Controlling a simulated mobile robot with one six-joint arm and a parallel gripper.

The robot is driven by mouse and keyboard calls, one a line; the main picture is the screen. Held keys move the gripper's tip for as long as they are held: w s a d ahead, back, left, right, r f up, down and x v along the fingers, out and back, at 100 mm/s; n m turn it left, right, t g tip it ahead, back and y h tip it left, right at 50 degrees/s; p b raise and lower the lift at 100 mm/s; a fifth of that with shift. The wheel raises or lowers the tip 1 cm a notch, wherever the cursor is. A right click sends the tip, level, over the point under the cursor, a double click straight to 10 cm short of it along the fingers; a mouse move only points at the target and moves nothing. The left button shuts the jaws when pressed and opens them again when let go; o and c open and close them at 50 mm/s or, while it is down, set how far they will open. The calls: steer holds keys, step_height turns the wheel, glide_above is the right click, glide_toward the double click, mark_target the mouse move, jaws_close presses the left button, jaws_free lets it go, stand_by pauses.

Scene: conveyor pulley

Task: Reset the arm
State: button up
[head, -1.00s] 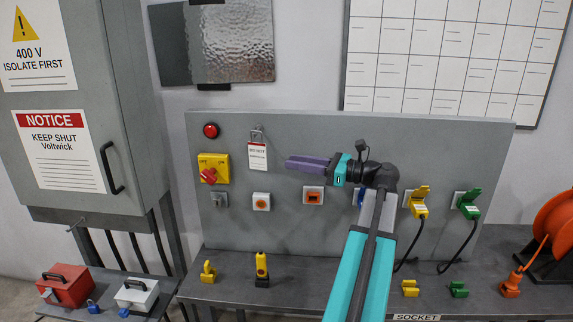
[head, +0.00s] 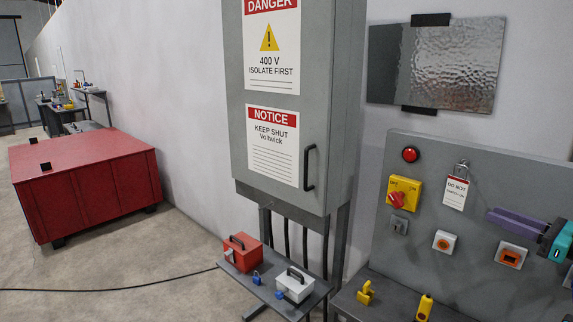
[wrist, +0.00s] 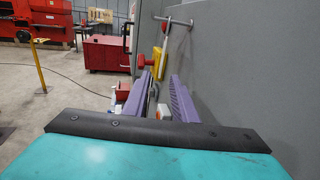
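The rest of my arm is out of the head view. The yellow switch with a red knob (head: 404,192) and the padlocked tag (head: 456,192) are on the panel, left of the fingertips.
A grey cabinet (head: 330,180) stands left of the panel. A low shelf holds a red box (head: 243,252) and a white box (head: 295,284). Yellow parts (head: 366,293) lie on the bench. A large red crate (head: 90,185) is farther left, with open floor before it.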

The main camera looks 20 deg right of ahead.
steer(key=w+a+f+n+g+y, duration=0.1)
steer(key=w+a+f+n+g, duration=0.35)
steer(key=w+a+f, duration=0.8)
steer(key=w+a+f+n+g+h, duration=0.1)
steer(key=w+a+f+n+g, duration=0.15)
steer(key=a+f+n, duration=0.5)
steer(key=w+a+f+n+g, duration=0.2)
steer(key=a+f+n+g, duration=0.15)
steer(key=a+f, duration=0.85)
steer(key=w+a+f+n+g+h, duration=0.15)
steer(key=a+f+n+g, duration=0.3)
steer(key=a+f, duration=0.55)
steer(key=s+a+f+n+g+h, duration=0.2)
steer(key=s+a+f+n+h, duration=0.3)
steer(key=a+f+n, duration=0.6)
steer(key=s+f+g, duration=0.3)
steer(key=s+f, duration=0.7)
steer(key=s, duration=0.3)
steer(key=s+d+f+n+g+y, duration=0.1)
steer(key=s+f+g, duration=0.1)
steer(key=s+f, duration=0.7)
steer(key=s, duration=0.5)
steer(key=shift+s+f+g, duration=0.2)
steer(key=shift+f+g, duration=0.15)
steer(key=shift+g, duration=0.05)
steer(key=shift+d, duration=0.1)
